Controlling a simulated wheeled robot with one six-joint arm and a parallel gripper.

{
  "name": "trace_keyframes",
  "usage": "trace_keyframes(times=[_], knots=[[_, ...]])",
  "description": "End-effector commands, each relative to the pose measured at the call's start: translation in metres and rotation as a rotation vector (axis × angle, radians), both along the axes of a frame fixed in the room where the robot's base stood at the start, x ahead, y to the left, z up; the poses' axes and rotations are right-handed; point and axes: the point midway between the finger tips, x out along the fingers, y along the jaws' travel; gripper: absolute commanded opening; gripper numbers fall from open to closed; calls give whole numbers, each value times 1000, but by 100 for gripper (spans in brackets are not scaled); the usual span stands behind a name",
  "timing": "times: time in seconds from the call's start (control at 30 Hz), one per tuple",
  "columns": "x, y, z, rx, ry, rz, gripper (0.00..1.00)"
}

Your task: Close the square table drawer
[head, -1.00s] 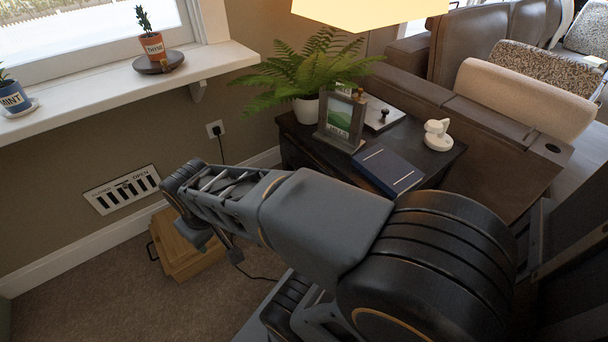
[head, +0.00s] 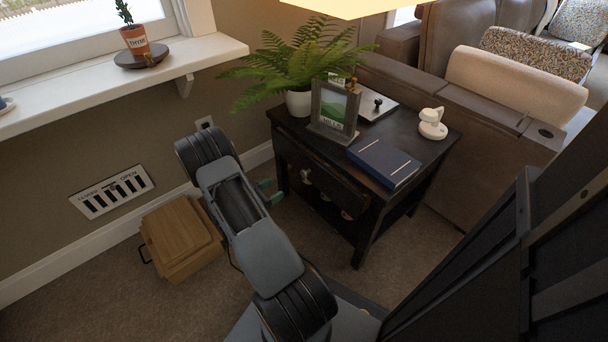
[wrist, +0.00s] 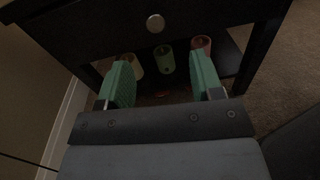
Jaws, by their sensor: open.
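The square table (head: 440,150) is dark wood and stands right of my arm in the head view. Its drawer (head: 325,180) is on the side facing my gripper; how far it stands out is hard to tell there. In the wrist view the dark drawer front (wrist: 200,16) crosses the top, with a round metal knob (wrist: 155,23). My gripper (head: 268,190) is open and empty, low in front of the table. In the wrist view its green fingers (wrist: 163,80) are spread below the knob, and no contact with the drawer shows.
Several cups, including a green one (wrist: 168,60), sit on the table's lower shelf. A fern (head: 300,65), a picture frame (head: 335,110) and a blue book (head: 384,162) stand on top. A wooden box (head: 180,240) is on the carpet left of my arm. A sofa (head: 490,150) is behind.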

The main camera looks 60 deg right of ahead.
Motion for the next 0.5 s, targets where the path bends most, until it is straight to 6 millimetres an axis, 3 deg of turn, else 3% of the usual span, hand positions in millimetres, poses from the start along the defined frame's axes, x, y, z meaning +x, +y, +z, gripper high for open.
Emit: trace_keyframes(times=[0.1, 0.27, 0.5], knots=[[0, -6, -14, -15, 48, 37, 60], [-3, -20, -21, -23, 69, 56, 60], [-17, -61, -23, -23, 68, 54, 60]])
